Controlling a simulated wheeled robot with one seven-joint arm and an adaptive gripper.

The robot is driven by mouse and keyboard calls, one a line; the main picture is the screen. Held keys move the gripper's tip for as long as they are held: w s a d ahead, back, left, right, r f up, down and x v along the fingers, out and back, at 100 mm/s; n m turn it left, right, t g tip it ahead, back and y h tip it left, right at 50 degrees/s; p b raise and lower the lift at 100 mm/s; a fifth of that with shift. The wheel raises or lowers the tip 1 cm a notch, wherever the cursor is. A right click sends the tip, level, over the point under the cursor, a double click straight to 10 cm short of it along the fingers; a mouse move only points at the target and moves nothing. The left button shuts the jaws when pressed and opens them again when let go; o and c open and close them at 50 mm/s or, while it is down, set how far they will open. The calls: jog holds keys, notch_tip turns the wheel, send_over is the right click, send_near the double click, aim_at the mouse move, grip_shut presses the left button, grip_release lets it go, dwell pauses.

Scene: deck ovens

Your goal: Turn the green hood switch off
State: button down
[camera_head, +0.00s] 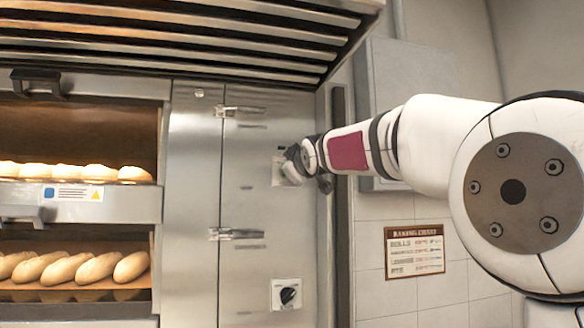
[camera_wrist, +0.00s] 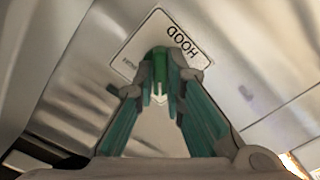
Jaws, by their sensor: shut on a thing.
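The green hood switch (camera_wrist: 159,62) shows in the wrist view on a pale plate marked HOOD (camera_wrist: 190,40). My gripper (camera_wrist: 160,75) is at the switch, with its teal-sided fingers on either side of the green knob and closed on it. In the head view my gripper (camera_head: 300,163) reaches the steel panel from the right and covers the switch. Part of the plate (camera_head: 278,172) shows beside it. The lettering HIGH is partly visible on the plate; the full range of switch marks is hidden by the fingers.
A second switch with a black knob (camera_head: 288,295) sits lower on the same panel. Latches (camera_head: 235,234) stick out to the left. Oven decks with bread loaves (camera_head: 80,268) are further left. The slatted hood (camera_head: 180,40) hangs above. A sign (camera_head: 414,250) is on the tiled wall.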

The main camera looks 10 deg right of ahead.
jog(key=shift+n, duration=0.3)
jog(key=c, duration=1.7)
grip_release()
jog(key=shift+o, duration=0.2)
jog(key=shift+s, duration=0.1)
jog(key=s, duration=1.1)
jog(key=shift+s, duration=0.4)
